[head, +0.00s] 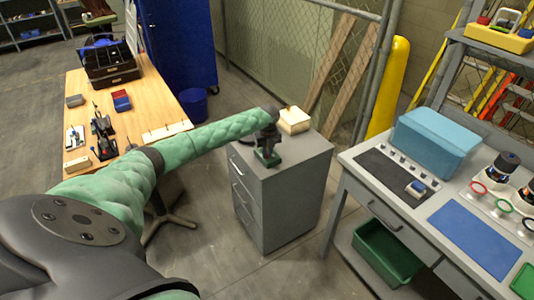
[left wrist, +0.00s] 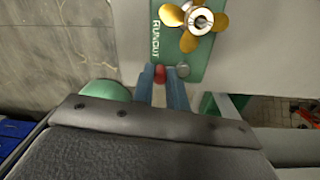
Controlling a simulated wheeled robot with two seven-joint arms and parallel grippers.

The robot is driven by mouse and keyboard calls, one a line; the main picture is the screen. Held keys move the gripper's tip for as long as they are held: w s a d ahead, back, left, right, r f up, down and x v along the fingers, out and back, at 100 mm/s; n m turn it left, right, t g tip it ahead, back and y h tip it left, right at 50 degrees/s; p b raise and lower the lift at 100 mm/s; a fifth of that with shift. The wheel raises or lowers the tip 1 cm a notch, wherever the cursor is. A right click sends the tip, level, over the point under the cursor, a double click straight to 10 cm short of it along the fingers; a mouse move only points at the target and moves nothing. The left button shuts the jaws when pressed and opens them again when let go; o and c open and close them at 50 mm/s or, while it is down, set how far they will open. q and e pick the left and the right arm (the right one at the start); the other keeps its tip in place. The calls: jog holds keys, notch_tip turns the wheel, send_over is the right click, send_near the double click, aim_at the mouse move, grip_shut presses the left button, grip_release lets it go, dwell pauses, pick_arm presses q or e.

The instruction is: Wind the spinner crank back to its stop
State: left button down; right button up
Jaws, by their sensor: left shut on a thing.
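The spinner stands on top of the grey drawer cabinet; its green base (head: 266,158) shows in the head view under my left gripper (head: 268,138). In the left wrist view a gold spinner propeller (left wrist: 193,22) with a bright metal hub sits over a green plate (left wrist: 203,57) lettered "RUNOUT". A red crank knob (left wrist: 160,74) lies between the two blue-grey fingertips of my left gripper (left wrist: 161,80), which is shut on it. The rest of the crank is hidden by the fingers and wrist. My right gripper is in neither view.
A grey workbench (head: 360,207) with a teal box (head: 435,142) stands to the right. A wooden table (head: 165,105) with tools is at left.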

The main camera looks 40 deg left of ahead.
pick_arm(q)
jog(key=shift+w+r, duration=0.1)
jog(key=c, duration=1.4)
grip_release()
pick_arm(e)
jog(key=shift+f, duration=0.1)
